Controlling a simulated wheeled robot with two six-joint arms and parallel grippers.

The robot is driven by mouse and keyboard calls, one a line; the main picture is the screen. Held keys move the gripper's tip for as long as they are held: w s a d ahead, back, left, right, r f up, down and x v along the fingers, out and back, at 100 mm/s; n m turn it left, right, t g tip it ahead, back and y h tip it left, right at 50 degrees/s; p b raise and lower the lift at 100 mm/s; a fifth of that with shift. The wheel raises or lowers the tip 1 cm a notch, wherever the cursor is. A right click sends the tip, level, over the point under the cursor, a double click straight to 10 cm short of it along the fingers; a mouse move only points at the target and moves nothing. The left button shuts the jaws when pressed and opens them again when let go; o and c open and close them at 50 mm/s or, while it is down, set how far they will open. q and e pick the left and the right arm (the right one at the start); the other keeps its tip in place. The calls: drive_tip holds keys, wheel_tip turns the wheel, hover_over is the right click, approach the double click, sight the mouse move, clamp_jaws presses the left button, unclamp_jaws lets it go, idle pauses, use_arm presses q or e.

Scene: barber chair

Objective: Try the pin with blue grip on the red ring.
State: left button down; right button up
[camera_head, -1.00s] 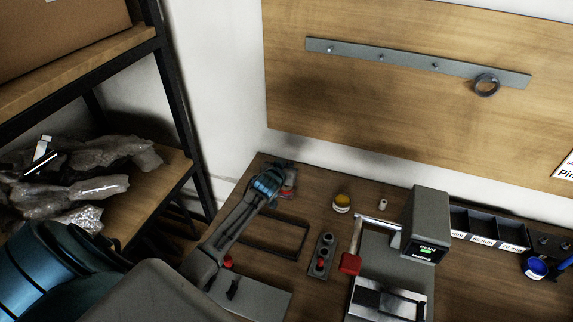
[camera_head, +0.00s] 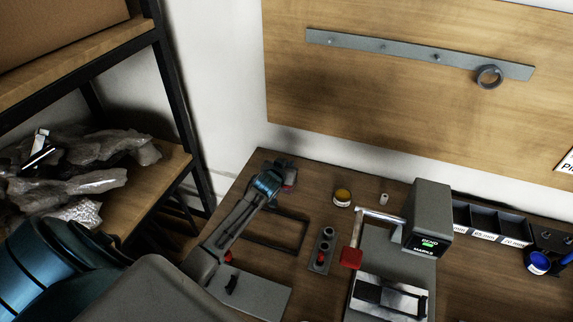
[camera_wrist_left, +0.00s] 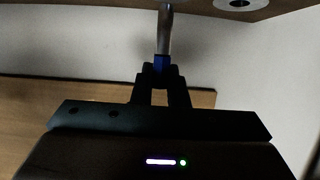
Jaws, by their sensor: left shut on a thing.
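My left gripper (camera_head: 284,176) is over the back left corner of the bench, mostly hidden behind its own wrist. In the left wrist view the jaws (camera_wrist_left: 160,76) are shut on the pin's blue grip (camera_wrist_left: 162,62). The pin's metal shaft (camera_wrist_left: 164,30) points away from the jaws toward a wooden surface. I cannot tell whether the tip touches one. A small red patch (camera_head: 290,179) shows beside the gripper; I cannot tell if it is the red ring. My right gripper is not in view.
Labelled bins (camera_head: 490,222) are to the right. A grey ring (camera_head: 488,77) hangs on the wall rail.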

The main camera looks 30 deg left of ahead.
use_arm(q)
drive_tip(key=shift+f, duration=0.35)
idle(0.7)
drive_tip(key=shift+f+b, duration=0.2)
drive_tip(key=shift+b, duration=0.2)
idle(0.6)
idle(0.3)
wheel_tip(320, 180, up, 3)
drive_tip(key=p, duration=0.2)
drive_tip(key=shift+p, duration=0.35)
drive_tip(key=shift+r+p, duration=1.35)
drive_tip(key=shift+r, duration=0.2)
drive_tip(key=shift+d+f, duration=0.1)
